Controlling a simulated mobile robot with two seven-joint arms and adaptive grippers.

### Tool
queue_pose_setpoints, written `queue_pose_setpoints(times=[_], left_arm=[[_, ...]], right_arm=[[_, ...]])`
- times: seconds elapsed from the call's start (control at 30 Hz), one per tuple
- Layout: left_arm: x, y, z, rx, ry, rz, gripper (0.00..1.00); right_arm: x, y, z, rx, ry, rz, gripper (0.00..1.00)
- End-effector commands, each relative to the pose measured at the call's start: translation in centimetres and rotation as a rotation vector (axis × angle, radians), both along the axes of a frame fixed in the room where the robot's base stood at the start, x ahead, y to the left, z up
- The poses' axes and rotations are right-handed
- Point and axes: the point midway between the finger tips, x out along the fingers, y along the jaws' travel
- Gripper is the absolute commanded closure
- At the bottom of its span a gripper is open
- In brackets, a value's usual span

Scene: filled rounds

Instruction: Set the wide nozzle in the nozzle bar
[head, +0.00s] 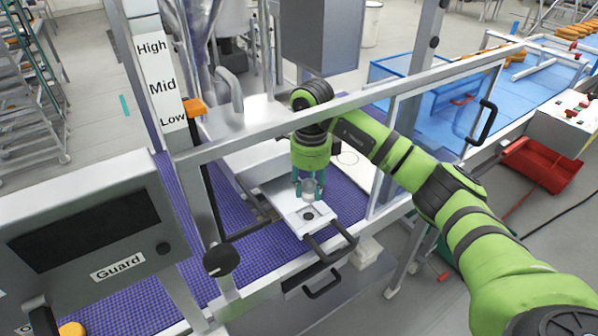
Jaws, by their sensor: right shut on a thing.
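My right gripper (309,187) reaches in from the right through the machine's open frame. Its teal fingers are shut on a small clear-grey cylindrical piece, which looks like the wide nozzle (309,193). The nozzle is held roughly upright over the white nozzle bar (291,205). A dark round hole shows in the bar just in front of the nozzle. I cannot tell whether the nozzle's lower end touches the bar. My left gripper is not in view.
A red bin (541,165) lies at right.

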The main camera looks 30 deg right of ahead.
Motion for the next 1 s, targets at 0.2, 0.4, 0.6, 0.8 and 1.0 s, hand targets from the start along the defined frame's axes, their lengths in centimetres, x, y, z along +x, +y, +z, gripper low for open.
queue_pose_setpoints(times=[0.2, 0.4, 0.6, 0.8, 1.0], left_arm=[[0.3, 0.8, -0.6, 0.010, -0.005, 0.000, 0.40], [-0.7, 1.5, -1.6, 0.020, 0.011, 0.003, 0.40], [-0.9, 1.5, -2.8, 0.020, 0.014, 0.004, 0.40], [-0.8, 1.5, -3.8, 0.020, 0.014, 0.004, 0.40], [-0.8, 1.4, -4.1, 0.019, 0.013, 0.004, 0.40]], right_arm=[[0.0, -0.1, -0.8, 0.000, 0.000, -0.005, 0.98], [0.0, 0.0, -2.3, 0.002, 0.000, -0.003, 0.98], [0.0, 0.0, -4.1, 0.001, 0.000, -0.002, 0.98], [0.0, -0.1, -5.6, 0.000, -0.001, -0.001, 0.98], [0.0, 0.0, -6.0, 0.000, -0.001, -0.002, 0.98]])
